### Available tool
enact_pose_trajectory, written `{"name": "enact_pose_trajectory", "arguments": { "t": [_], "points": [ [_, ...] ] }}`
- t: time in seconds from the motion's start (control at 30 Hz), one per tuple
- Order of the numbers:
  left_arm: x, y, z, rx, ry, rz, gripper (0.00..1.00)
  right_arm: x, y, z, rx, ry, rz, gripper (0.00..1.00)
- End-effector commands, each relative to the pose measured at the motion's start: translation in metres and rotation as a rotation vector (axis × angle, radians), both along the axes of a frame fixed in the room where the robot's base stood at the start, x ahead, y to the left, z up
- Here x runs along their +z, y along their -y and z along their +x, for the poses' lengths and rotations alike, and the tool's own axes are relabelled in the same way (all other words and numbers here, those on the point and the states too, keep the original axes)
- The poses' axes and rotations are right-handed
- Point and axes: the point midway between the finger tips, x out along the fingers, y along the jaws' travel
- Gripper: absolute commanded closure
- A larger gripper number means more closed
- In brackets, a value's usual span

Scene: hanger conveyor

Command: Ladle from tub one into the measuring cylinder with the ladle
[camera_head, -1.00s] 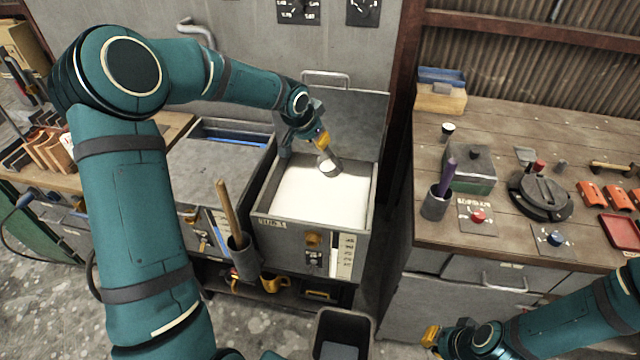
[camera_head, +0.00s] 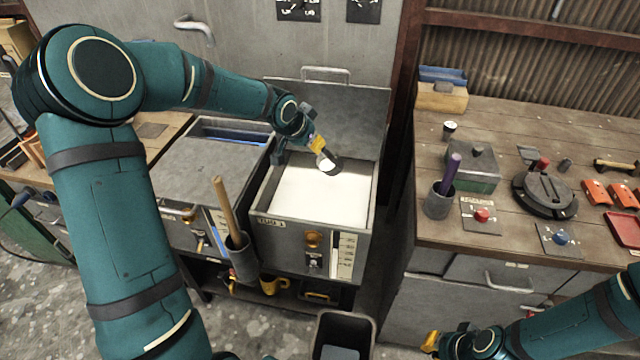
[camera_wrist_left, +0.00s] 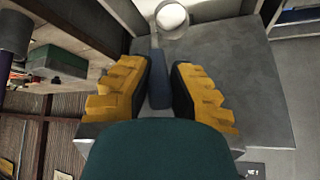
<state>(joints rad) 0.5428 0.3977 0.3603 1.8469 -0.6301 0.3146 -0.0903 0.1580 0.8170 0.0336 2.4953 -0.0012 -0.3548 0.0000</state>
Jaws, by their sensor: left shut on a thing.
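Tub one (camera_head: 262,222) is a grey metal tub with its lid raised at the back, filled with white material. My left gripper (camera_head: 319,145) is over its back part, shut on the dark handle of the ladle (camera_head: 328,162). In the left wrist view the handle (camera_wrist_left: 155,85) lies between the yellow fingers, and the round bowl (camera_wrist_left: 172,17) holds white material. The bowl appears just above the tub's contents; the exact gap is unclear. My right gripper (camera_head: 432,340) is low at the bottom right; its fingers are too small to judge. I cannot identify the measuring cylinder with certainty.
A grey holder (camera_head: 243,262) with a wooden handle hangs at the tub's front left. A dark open bin (camera_head: 320,335) stands in front. The right bench carries a grey pot (camera_head: 437,203) with a purple-handled item, a green-grey box (camera_head: 475,168) and red and blue knobs.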

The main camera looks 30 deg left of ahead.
Motion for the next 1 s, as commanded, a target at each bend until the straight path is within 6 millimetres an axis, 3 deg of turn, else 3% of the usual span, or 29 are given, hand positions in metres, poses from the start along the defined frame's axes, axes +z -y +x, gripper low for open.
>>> {"name": "enact_pose_trajectory", "arguments": {
  "t": [1.0],
  "points": [
    [-0.01,-0.004,-0.012,-0.001,0.075,-0.022,1.0,-0.012,0.0,0.0,0.0,0.0,0.0,1.0]
  ]
}}
